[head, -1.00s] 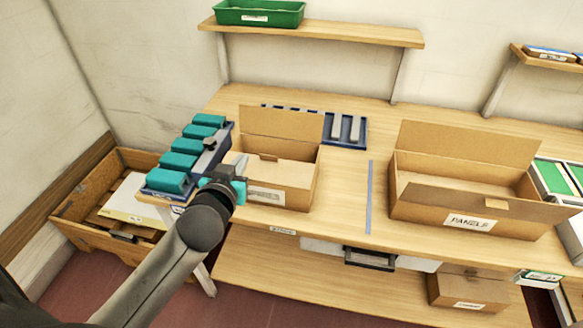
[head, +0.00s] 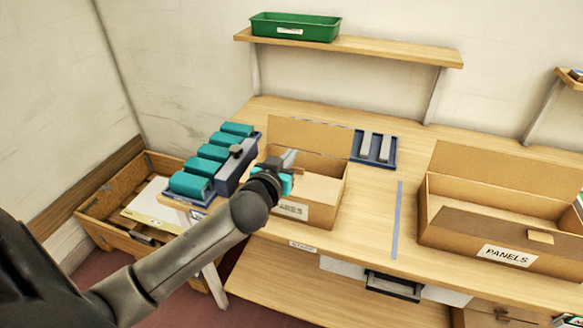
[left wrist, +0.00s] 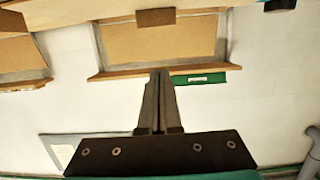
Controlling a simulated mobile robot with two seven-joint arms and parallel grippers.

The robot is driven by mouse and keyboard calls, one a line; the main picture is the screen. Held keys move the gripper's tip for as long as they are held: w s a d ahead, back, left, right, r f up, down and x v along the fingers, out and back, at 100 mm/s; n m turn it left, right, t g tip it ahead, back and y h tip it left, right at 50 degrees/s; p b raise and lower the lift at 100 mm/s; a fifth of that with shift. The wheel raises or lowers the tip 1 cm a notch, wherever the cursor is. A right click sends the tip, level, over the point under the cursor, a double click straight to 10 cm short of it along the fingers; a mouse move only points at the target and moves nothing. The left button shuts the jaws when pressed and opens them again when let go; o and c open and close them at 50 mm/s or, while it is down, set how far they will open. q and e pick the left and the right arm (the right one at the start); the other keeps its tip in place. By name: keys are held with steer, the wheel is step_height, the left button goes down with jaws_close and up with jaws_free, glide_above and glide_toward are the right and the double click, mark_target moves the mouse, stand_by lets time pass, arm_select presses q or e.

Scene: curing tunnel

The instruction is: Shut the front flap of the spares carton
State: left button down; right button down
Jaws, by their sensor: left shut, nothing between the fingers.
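The spares carton (head: 327,211) stands on the bench, its label partly covered by my left arm. Its back flap (head: 310,136) stands raised. A light panel (head: 316,186), apparently the front flap, lies folded inward across the opening; I cannot tell whether it is fully flat. My left gripper (head: 290,157) is shut and empty above the carton's left part, hiding some of the flap. In the left wrist view the shut fingers (left wrist: 160,75) point toward the shelf and wall. My right gripper is not in view.
Teal blocks (head: 192,184) in a holder stand close left of the carton. A blue rack (head: 374,150) is behind right. The panels carton (head: 445,238) stands open at right. A shelf (head: 400,50) with a green bin (head: 295,27) is above.

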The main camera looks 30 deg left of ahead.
mark_target(294, 168)
arm_select(q)
steer(key=f, duration=0.1)
steer(key=w+f, duration=0.1)
steer(key=f+b, duration=0.1)
steer(key=shift+w+a, duration=0.2)
steer(key=shift+w, duration=0.1)
steer(key=shift+f, duration=0.7)
steer(key=shift+w+f+g+p, duration=0.15)
steer(key=shift+f+g+p, duration=0.15)
steer(key=shift+p, duration=0.45)
steer(key=shift+f, duration=0.3)
